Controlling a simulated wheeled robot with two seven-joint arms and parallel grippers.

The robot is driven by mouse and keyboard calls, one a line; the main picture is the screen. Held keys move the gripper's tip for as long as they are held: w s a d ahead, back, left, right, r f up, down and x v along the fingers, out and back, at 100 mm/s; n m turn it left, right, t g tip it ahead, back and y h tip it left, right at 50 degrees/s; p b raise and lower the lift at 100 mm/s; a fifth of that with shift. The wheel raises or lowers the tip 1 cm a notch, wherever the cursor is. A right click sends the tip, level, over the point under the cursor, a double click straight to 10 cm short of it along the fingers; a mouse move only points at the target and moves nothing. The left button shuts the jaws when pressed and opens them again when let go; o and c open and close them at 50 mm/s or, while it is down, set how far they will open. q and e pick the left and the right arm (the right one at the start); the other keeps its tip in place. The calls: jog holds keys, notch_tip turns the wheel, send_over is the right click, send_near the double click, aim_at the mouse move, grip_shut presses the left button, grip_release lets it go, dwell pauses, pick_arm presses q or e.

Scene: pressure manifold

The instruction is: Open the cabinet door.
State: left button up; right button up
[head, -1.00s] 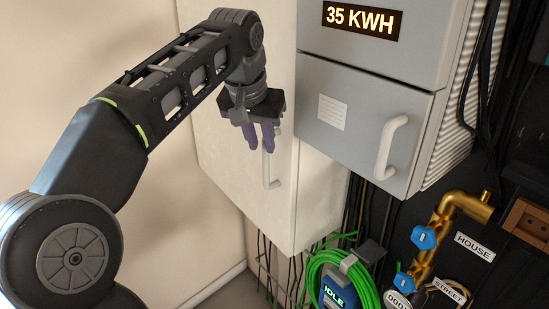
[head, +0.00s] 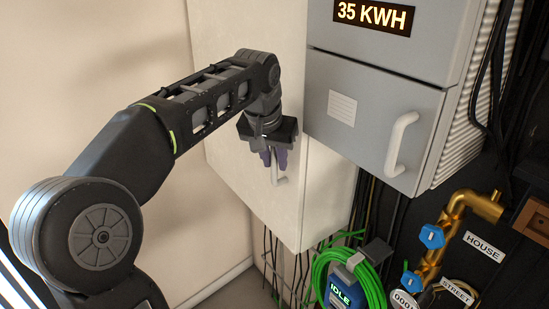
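The white cabinet door (head: 235,170) stands at the middle left and looks closed. Its pale bar handle (head: 279,181) is near the door's right edge, with its upper part hidden by my gripper. My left gripper (head: 274,160) points down at this handle, its two purple fingers overlapping the upper part of the bar. A little space shows between the fingers, but I cannot tell whether they touch or grip the bar. My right gripper is not in view.
Right of the white cabinet is a grey box (head: 372,120) with a white handle (head: 401,143) and a "35 KWH" display (head: 373,15). Below are a coiled green hose (head: 371,284), brass piping with blue valves (head: 431,237) and dark hanging cables.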

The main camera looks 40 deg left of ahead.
pick_arm(q)
grip_shut()
jog(key=shift+r, duration=0.1)
dwell(1.3)
